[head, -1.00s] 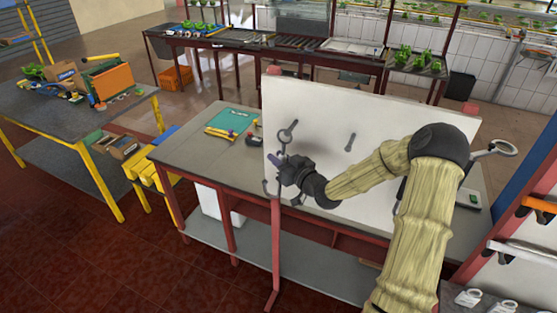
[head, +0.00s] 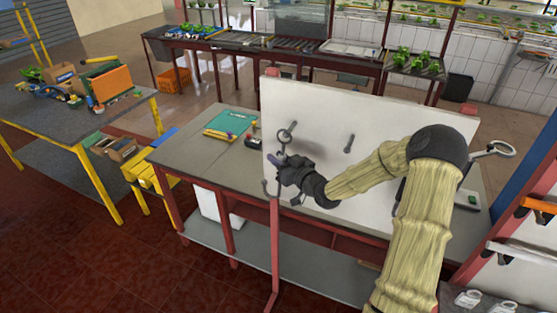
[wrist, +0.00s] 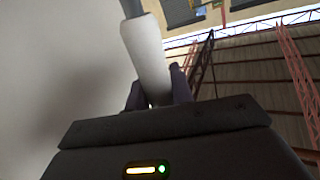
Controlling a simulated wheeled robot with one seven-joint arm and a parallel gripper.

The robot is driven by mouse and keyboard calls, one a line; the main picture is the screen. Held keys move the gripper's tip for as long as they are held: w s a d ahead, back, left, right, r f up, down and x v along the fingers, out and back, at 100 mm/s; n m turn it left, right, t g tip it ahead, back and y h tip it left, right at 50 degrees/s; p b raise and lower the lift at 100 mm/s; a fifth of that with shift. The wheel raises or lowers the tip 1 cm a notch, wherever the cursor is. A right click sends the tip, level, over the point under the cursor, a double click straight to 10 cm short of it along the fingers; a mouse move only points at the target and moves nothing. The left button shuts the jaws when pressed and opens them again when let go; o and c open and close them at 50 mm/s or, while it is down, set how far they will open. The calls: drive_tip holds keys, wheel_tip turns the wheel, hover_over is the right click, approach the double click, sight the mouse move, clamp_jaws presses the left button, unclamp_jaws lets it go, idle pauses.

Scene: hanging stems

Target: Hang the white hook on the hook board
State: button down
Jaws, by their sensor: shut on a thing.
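The hook board (head: 310,110) is an upright white panel on the grey table, with a dark peg (head: 349,143) standing out from its face. My gripper (head: 279,163) is in front of the board's left part and shut on the white hook. In the wrist view the hook's white stem (wrist: 148,55) rises between my fingers (wrist: 155,92), with a grey part at its top. In the head view a grey ring (head: 286,134) shows above my gripper and a curved hook end (head: 266,189) below it; both look shaded. Contact between ring and board cannot be told.
The table (head: 185,155) holds a green mat (head: 230,121) with yellow tools, left of the board. Another ring (head: 501,148) sticks out at the right beyond my arm. A cluttered side table (head: 60,125) stands at the left. Free room lies in front of the board's left edge.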

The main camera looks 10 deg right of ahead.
drive_tip(key=shift+w+d+b, duration=0.2)
drive_tip(key=shift+w+d, duration=0.45)
drive_tip(key=shift+w, duration=0.2)
drive_tip(key=shift+w+d+b, duration=0.15)
drive_tip(key=shift+w+d, duration=0.5)
drive_tip(key=shift+w, duration=0.15)
idle(2.1)
drive_tip(key=shift+f+b, duration=0.35)
drive_tip(key=shift+b, duration=0.2)
idle(0.4)
idle(0.4)
drive_tip(key=c, duration=1.1)
unclamp_jaws()
drive_tip(key=shift+c, duration=0.2)
